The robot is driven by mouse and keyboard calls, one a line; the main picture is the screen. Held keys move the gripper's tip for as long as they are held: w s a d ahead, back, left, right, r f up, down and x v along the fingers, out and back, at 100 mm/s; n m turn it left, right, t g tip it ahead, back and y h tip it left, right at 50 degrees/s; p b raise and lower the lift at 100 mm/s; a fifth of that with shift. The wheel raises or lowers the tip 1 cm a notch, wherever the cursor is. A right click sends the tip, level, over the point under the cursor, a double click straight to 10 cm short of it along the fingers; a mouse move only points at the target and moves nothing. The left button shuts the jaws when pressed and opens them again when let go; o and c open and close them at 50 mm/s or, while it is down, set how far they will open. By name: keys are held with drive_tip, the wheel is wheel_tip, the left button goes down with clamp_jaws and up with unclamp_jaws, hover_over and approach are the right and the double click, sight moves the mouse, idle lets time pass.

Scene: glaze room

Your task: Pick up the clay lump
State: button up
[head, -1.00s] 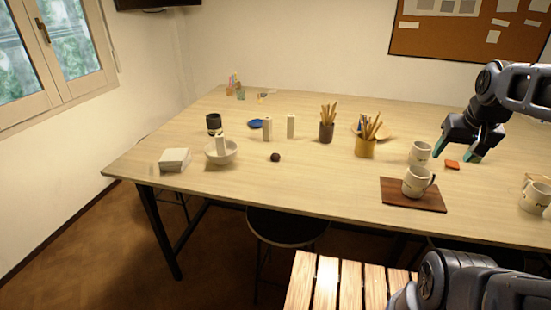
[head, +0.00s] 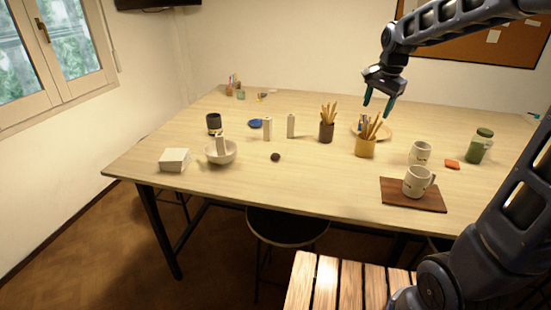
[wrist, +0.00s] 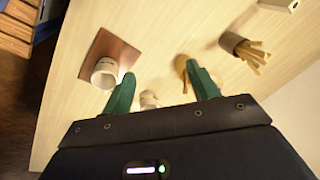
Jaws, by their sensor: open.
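The clay lump, a small dark brown ball (head: 275,157), lies on the table in the head view, right of the white bowl (head: 228,156). It does not show in the wrist view. My gripper (head: 378,104) is open and empty, raised above the table near the yellow cup of wooden tools (head: 365,148). It is to the right of the lump and well apart from it. In the wrist view the green fingers (wrist: 161,75) are spread, with mugs and tool cups below them.
A mug (head: 416,183) stands on a dark board (head: 437,204). The table in front of the lump is clear.

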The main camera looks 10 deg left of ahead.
drive_tip(key=w+a+f+m+g, duration=0.1)
drive_tip(key=w+a+f+m, duration=0.2)
drive_tip(key=a, duration=0.5)
drive_tip(key=w+a+f+m, duration=0.1)
drive_tip(key=w+a+f, duration=0.3)
drive_tip(key=a, duration=0.5)
drive_tip(key=m+g+h, duration=0.1)
drive_tip(key=m, duration=0.3)
hover_over(275, 153)
wheel_tip(275, 153, down, 11)
drive_tip(key=f, duration=0.5)
drive_tip(key=shift+s+d+f, duration=0.15)
drive_tip(key=shift+s+f, duration=0.2)
drive_tip(key=shift+f, duration=0.05)
drive_tip(key=shift+w+f, duration=0.15)
drive_tip(key=shift+f, duration=1.2)
drive_tip(key=shift+w+f, duration=0.1)
drive_tip(key=shift+f, duration=1.2)
drive_tip(key=c, duration=1.1)
